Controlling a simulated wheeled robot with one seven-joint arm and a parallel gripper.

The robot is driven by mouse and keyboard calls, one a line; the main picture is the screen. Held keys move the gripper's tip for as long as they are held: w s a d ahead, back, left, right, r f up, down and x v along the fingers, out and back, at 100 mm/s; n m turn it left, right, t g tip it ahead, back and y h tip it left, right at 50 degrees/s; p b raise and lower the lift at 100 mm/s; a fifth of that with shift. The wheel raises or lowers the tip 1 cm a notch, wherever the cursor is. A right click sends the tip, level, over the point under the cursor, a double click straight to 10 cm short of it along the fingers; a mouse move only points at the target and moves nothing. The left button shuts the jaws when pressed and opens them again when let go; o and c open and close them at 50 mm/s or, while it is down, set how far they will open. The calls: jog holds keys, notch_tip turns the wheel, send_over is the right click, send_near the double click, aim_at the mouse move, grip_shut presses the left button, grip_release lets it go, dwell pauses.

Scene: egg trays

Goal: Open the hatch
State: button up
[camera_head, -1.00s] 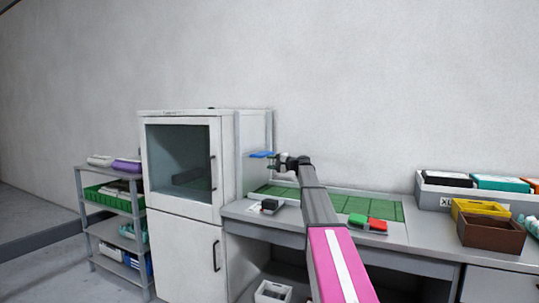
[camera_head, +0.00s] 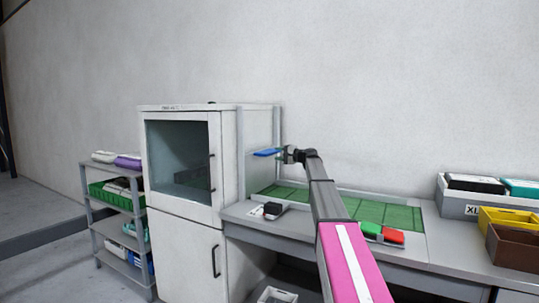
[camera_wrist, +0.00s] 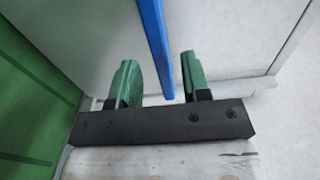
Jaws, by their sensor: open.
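A white cabinet (camera_head: 230,140) stands at the counter's left end, with two upright metal rails on its right side. A flat blue handle (camera_head: 267,152) sticks out from that side, between the rails. I take this side panel to be the hatch, and it looks down. My gripper (camera_head: 287,154) is at the right end of the blue handle. In the wrist view, the blue handle (camera_wrist: 157,40) reaches down between the green fingers of my gripper (camera_wrist: 158,78). The fingers are open, with a gap on each side of the handle.
The cabinet's glass front door (camera_head: 180,158) is shut. A green mat (camera_head: 345,206) lies on the counter under my arm, with a small black item (camera_head: 272,210) to its left. A shelf rack (camera_head: 119,222) stands left. Bins (camera_head: 510,218) fill the right end.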

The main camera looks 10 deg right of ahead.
aim_at(269, 153)
jog(key=x, duration=0.6)
grip_shut()
notch_tip(269, 153, up, 20)
dwell(0.4)
grip_release()
jog(key=shift+s+d, duration=0.1)
jog(key=shift+d, duration=0.05)
jog(key=v, duration=1)
jog(key=shift+s+d, duration=0.15)
jog(key=shift+d, duration=0.1)
